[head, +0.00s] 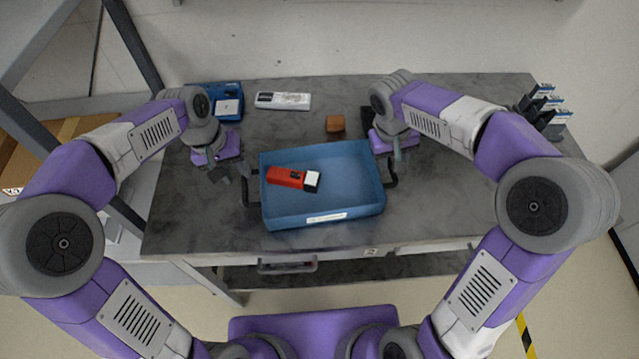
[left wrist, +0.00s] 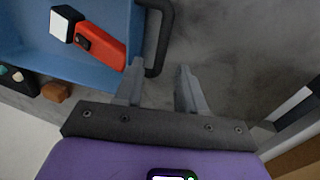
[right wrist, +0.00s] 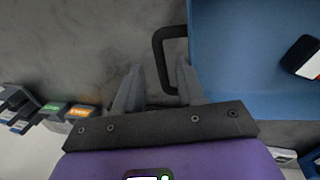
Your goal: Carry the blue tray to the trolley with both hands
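The blue tray (head: 290,216) sits on the grey marbled table, with a dark handle at each side. A red device with a white-and-black end (head: 290,178) lies in it. My left gripper (head: 230,172) is open beside the tray's left handle (head: 250,192). In the left wrist view, an end of that handle (left wrist: 164,40) appears between the spread fingertips (left wrist: 160,66). My right gripper (head: 399,160) is open at the right handle (head: 391,178). In the right wrist view, part of that handle (right wrist: 157,55) lies between the fingers. I cannot make out the trolley.
Behind the tray are a blue box (head: 213,92), a white device (head: 283,101) and a brown block (head: 335,124). Dark holders with labels (head: 545,110) stand at the table's right back. A grey metal frame (head: 133,45) rises at the left. The table right of the tray is fairly clear.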

